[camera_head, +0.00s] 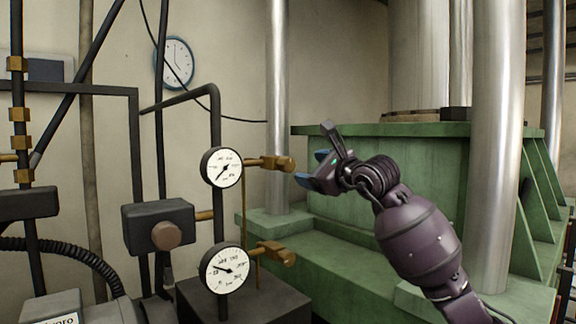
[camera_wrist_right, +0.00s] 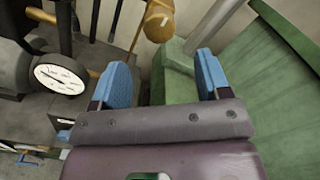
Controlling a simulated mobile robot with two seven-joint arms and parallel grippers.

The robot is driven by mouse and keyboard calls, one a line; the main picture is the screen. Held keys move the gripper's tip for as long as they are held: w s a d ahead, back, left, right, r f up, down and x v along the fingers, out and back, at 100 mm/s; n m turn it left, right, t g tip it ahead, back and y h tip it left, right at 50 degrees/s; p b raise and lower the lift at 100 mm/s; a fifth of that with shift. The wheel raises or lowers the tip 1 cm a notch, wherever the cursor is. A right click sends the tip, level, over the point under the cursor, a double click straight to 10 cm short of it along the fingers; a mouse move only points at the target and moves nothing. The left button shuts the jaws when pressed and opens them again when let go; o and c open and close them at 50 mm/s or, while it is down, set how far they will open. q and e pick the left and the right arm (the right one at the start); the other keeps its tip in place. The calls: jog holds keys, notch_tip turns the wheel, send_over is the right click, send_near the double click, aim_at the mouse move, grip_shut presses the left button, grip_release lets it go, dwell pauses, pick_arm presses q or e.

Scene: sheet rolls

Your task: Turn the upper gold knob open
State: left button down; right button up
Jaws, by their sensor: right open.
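The upper gold knob (camera_head: 285,163) sticks out to the right of the upper white gauge (camera_head: 222,167). The lower gold knob (camera_head: 286,256) sits below it, beside the lower gauge (camera_head: 224,269). My right gripper (camera_head: 312,166) is just right of the upper knob, at about its height in the head view. Its blue-padded fingers are spread and empty. In the right wrist view the open gripper (camera_wrist_right: 164,75) shows a gold knob (camera_wrist_right: 158,20) ahead, beyond the fingertips and apart from them; it looks like the upper one. My left gripper is not in view.
A green machine base (camera_head: 400,175) with steel columns (camera_head: 495,150) stands behind and to the right of my right arm. A dark box with a round button (camera_head: 167,236) and black pipes stand left of the gauges. A clock (camera_head: 178,62) hangs on the wall.

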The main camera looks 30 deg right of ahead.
aim_at(290, 166)
jog(key=w, duration=0.5)
jog(key=w+p, duration=0.1)
jog(key=w, duration=0.1)
jog(key=shift+w+a, duration=0.35)
jog(key=shift+w, duration=0.5)
jog(key=c, duration=0.9)
